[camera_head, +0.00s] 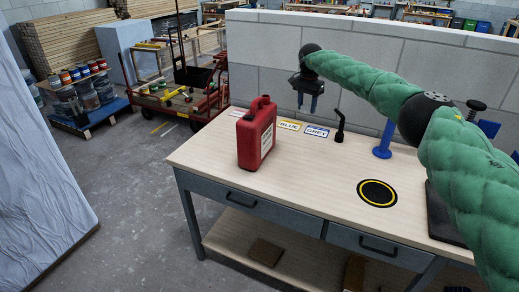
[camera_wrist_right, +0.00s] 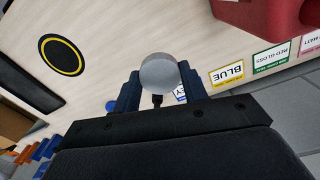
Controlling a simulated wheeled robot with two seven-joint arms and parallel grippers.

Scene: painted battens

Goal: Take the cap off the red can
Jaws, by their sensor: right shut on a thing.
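The red can (camera_head: 256,137) stands upright on the table at its back left; its top shows a handle and a red neck, with no grey cap visible on it. Part of it shows at the top right of the right wrist view (camera_wrist_right: 268,14). My right gripper (camera_head: 307,103) is above the back of the table, right of the can and apart from it. In the right wrist view, its fingers are shut on a round grey cap (camera_wrist_right: 158,73). The cap is hard to make out in the head view. My left gripper is not in view.
The table (camera_head: 310,180) has a black disc with a yellow ring (camera_head: 377,193), a black spout (camera_head: 340,127), a blue stand (camera_head: 384,143) and label cards (camera_head: 290,125). A block wall (camera_head: 262,80) runs behind. The table's front middle is clear.

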